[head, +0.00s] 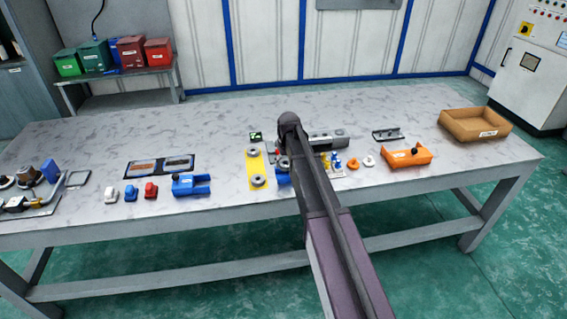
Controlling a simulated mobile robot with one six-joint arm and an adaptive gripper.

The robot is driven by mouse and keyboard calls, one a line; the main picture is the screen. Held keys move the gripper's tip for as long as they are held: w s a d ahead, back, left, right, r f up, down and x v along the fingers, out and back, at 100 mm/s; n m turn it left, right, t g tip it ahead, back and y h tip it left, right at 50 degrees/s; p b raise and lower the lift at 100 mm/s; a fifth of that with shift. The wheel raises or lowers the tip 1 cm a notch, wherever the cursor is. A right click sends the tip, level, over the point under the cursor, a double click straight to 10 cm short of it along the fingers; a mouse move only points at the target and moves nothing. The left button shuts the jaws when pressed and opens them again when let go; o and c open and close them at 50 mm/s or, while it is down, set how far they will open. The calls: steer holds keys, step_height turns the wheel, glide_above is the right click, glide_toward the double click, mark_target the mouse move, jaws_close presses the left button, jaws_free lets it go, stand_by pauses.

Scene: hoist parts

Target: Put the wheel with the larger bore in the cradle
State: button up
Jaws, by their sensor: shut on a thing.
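My gripper (281,151) is mostly hidden behind my own arm, over the middle of the table. A grey round part (284,164), which looks like a wheel, shows at its lower end, just above a blue piece (283,180) partly covered by my arm. That blue piece may be a cradle; I cannot tell. Two grey wheels lie on the yellow mat (256,168): a near wheel (258,181) and a far wheel (253,153). Their bores are too small to compare. A blue cradle-like block (192,185) stands to the left, and an orange one (407,157) to the right.
A grey metal part (328,138) lies behind my arm. A brown tray (475,124) stands at the far right. A dark panel (160,166) and several small parts lie left. The front right tabletop is clear.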

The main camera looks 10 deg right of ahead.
steer(key=shift+f+b, duration=0.6)
steer(key=shift+f, duration=0.25)
steer(key=shift+f, duration=0.2)
stand_by(1.4)
steer(key=shift+s+f+b, duration=0.1)
steer(key=shift+b, duration=0.25)
stand_by(0.6)
steer(key=o, duration=1.2)
steer(key=shift+c, duration=0.2)
step_height(320, 180, up, 7)
steer(key=p, duration=0.7)
